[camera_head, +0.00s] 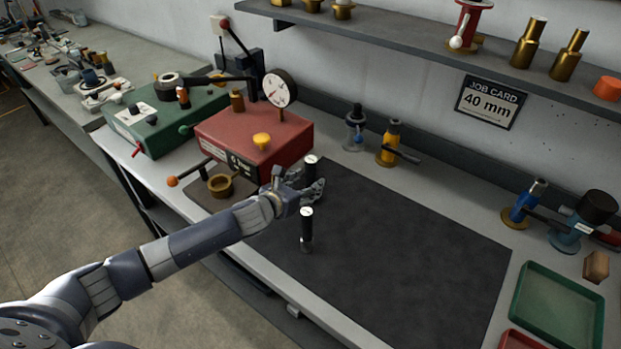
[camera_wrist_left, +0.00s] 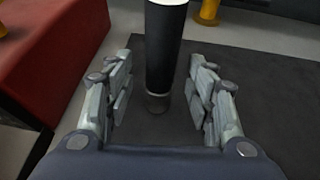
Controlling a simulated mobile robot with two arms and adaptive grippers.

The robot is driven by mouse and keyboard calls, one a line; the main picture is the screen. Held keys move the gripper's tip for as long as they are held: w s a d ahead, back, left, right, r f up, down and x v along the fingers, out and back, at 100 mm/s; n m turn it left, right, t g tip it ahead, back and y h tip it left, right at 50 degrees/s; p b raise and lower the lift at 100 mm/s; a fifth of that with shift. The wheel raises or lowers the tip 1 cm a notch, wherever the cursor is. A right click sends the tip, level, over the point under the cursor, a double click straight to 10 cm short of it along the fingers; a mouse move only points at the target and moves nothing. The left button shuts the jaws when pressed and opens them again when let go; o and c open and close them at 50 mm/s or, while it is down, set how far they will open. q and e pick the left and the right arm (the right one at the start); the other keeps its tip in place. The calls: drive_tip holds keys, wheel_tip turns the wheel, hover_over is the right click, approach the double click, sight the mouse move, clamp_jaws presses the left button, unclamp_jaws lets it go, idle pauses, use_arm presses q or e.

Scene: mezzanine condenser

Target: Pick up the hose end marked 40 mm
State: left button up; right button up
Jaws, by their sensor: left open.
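Two upright black hose ends with white bands or tops stand at the dark mat (camera_head: 420,250) in the head view. The far hose end (camera_head: 311,164) is partly hidden behind my left gripper (camera_head: 318,189); the near hose end (camera_head: 307,232) stands in front of it. Their markings are too small to read. In the left wrist view my left gripper (camera_wrist_left: 161,85) is open, with its fingers either side of a black hose end (camera_wrist_left: 163,50), apart from it. This looks like the far one. A job card (camera_head: 490,102) on the wall reads 40 mm. My right gripper is not in view.
A red box (camera_head: 255,140) with a dial gauge (camera_head: 280,88) stands left of the hose ends, beside a green box (camera_head: 160,120). A yellow valve (camera_head: 389,143) stands behind the mat. A green tray (camera_head: 558,305) lies at right. The mat's middle is clear.

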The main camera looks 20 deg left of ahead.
sight(308, 183)
use_arm(q)
drive_tip(key=shift+x, duration=1.05)
drive_tip(key=shift+w+d, duration=0.15)
drive_tip(key=shift+w, duration=0.35)
drive_tip(key=shift+f, duration=0.1)
clamp_jaws()
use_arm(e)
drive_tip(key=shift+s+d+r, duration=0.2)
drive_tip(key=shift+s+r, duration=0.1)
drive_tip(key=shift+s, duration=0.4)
